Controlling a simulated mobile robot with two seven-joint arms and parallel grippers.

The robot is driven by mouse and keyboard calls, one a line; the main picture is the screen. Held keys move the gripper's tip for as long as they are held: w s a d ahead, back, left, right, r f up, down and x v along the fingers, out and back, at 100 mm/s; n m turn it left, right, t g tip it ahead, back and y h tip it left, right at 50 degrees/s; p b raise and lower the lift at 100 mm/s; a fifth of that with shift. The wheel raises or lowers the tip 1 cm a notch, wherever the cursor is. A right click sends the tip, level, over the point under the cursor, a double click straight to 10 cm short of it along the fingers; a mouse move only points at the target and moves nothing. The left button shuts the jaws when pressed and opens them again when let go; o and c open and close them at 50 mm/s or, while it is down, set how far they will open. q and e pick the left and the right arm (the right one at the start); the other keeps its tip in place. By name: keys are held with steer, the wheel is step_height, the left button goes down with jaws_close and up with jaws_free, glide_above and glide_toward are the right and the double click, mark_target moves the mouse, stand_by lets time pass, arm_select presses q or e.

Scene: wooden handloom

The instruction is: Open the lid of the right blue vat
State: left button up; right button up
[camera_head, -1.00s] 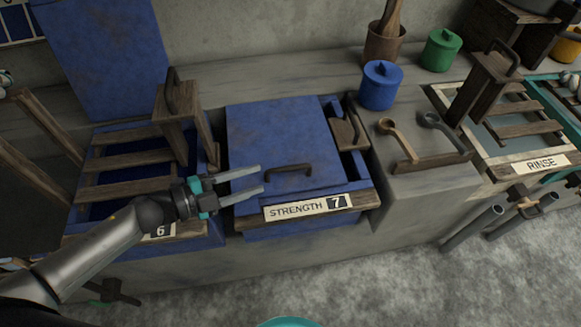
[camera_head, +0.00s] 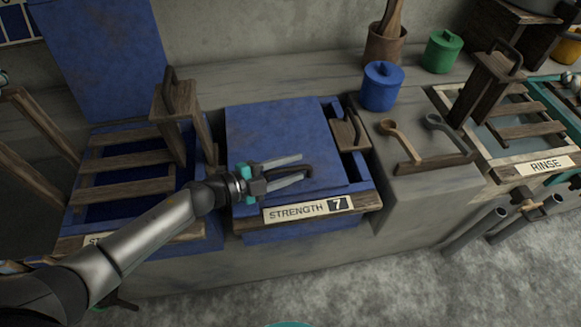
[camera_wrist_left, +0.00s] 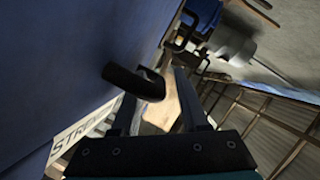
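The right blue vat (camera_head: 290,226) stands at the middle of the head view, with a "STRENGTH 7" label on its front. Its flat blue lid (camera_head: 275,135) is shut and has a dark curved handle (camera_head: 290,169) near the front edge. My left gripper (camera_head: 303,164) is open at this handle, its fingers pointing right. In the left wrist view the handle (camera_wrist_left: 133,80) shows just ahead of the two parted fingers, close to the left finger. Whether the fingers touch it I cannot tell.
The left blue vat (camera_head: 85,208) has its lid (camera_head: 105,60) standing up behind it and a slatted rack (camera_head: 130,160) on top. A wooden block with a handle (camera_head: 345,130) sits at the right vat's right side.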

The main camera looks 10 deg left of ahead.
arm_select(q)
jaws_close()
stand_by(1.2)
